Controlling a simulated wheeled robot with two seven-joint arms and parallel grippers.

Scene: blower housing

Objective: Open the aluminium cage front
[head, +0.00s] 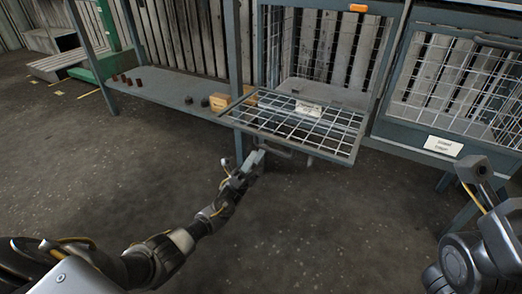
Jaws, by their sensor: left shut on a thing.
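The aluminium cage front (300,119) is a wire-mesh panel in a grey frame with a white label. It is swung down and lies out nearly flat from the cage opening, its free edge toward me. A bar handle (284,152) sits below that near edge. My left gripper (257,158) reaches up from the lower left and is shut on the handle at its left end; the fingertips show only small. My right arm is at the right edge; its end part (475,168) is raised and apart from the cages, and its fingers cannot be made out.
A second mesh cage front (456,82) with a white label stands shut at the right. A grey shelf (165,92) with small brown parts and a cardboard box (220,102) is at the left. A post stands beside the lowered panel. The floor in front is clear.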

